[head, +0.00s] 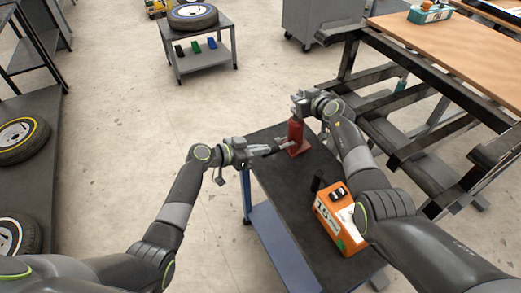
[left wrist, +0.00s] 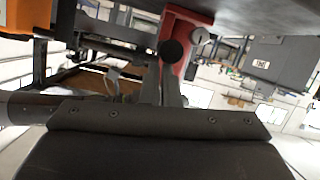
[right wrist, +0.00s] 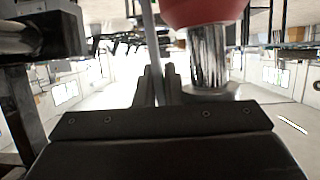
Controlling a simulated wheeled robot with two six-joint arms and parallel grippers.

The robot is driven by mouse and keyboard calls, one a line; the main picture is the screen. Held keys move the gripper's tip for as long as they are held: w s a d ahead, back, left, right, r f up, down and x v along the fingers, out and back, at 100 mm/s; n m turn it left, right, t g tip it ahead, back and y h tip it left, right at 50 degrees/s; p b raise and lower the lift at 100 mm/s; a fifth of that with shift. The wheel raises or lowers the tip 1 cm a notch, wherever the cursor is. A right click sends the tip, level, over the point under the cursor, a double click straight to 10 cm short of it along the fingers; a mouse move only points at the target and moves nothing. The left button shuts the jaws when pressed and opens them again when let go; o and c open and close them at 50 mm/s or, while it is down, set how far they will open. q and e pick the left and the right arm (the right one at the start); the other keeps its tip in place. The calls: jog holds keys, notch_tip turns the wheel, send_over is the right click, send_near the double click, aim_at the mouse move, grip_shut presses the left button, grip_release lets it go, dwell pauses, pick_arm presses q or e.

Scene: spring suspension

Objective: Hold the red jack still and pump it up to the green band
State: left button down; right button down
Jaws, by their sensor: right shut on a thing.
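The red jack (head: 296,138) stands upright on the dark top of a cart in the head view. My right gripper (head: 303,106) is at its upper end. In the right wrist view, my right gripper (right wrist: 160,88) is shut on a thin grey rod (right wrist: 149,30), beside the bright metal ram (right wrist: 208,55) and the jack's red collar (right wrist: 200,10). My left gripper (head: 272,150) points at the jack's lower body from the left. The left wrist view shows the jack's red side (left wrist: 190,27) and a black round knob (left wrist: 172,51) close to the fingers. Its jaw gap is unclear. I cannot make out a green band.
An orange box (head: 340,220) sits on the cart (head: 275,180) near its front. A wooden-topped workbench (head: 450,50) stands at the right. A small table with a tyre (head: 193,16) is at the back. Open floor lies left of the cart.

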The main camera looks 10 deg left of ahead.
pick_arm(q)
jog(key=shift+f, duration=0.1)
pick_arm(e)
jog(key=shift+s+a+f, duration=0.1)
jog(key=shift+s+f, duration=0.1)
jog(key=shift+f, duration=0.25)
jog(key=shift+s+a+f, duration=0.1)
jog(key=shift+s+f, duration=0.05)
jog(key=shift+f, duration=0.25)
pick_arm(q)
jog(key=s+a+r, duration=0.5)
jog(key=a+r, duration=0.1)
jog(key=a, duration=0.2)
jog(key=shift+s+a+r, duration=0.2)
jog(key=shift+a+r, duration=0.05)
pick_arm(e)
jog(key=shift+w, duration=0.1)
jog(key=c, duration=1.5)
grip_release()
jog(key=shift+d+f, duration=0.1)
pick_arm(q)
jog(key=shift+w+d, duration=0.1)
pick_arm(e)
jog(key=shift+w, duration=0.1)
pick_arm(q)
jog(key=shift+w+f, duration=0.1)
jog(key=shift+f, duration=0.05)
pick_arm(e)
jog(key=shift+r, duration=0.25)
